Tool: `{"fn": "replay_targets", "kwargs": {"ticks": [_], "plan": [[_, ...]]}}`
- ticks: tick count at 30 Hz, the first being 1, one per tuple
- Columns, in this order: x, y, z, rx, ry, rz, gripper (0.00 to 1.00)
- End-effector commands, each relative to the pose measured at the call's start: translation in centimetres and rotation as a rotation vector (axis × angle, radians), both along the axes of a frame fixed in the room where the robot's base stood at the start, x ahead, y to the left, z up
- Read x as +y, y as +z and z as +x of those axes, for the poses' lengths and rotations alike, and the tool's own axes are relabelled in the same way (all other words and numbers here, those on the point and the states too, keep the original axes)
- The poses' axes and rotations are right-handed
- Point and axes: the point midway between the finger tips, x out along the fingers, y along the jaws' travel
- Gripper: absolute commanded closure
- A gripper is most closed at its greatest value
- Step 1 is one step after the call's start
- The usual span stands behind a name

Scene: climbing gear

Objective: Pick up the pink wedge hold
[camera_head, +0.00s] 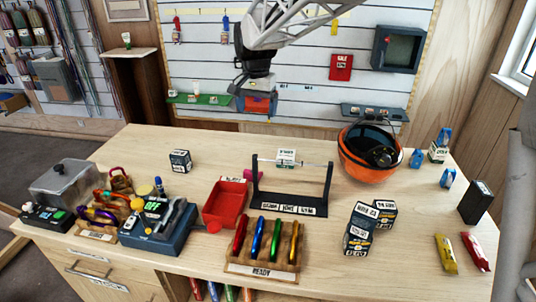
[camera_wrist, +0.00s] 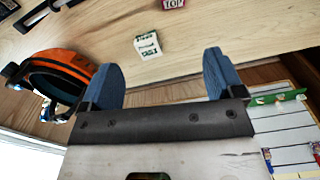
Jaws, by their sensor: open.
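A small pink piece (camera_head: 248,174), which looks like the wedge hold, sits on the bench behind the red tray and beside the left post of the black stand. It is partly hidden, so its full shape does not show. My gripper (camera_head: 256,92) is high beyond the bench's back edge, well apart from the pink piece. In the wrist view its blue fingers (camera_wrist: 160,76) are wide apart with nothing between them.
The black stand (camera_head: 290,208) with a crossbar, the red tray (camera_head: 225,203) and a small white box (camera_head: 286,154) surround the pink piece. An orange helmet (camera_head: 362,165) lies to the right. A carabiner rack (camera_head: 265,265) stands in front. The bench's back left is mostly clear.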

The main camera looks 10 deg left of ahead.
Motion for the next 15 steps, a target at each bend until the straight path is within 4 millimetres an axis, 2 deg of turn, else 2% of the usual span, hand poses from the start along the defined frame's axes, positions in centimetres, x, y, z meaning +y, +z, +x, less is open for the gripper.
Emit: {"fn": "replay_targets", "kwargs": {"ticks": [9,15], "plan": [[2.6,-1.0,1.1,0.011,-0.005,-0.005,0.13],[2.5,-5.5,1.0,0.013,-0.006,-0.007,0.13]]}}
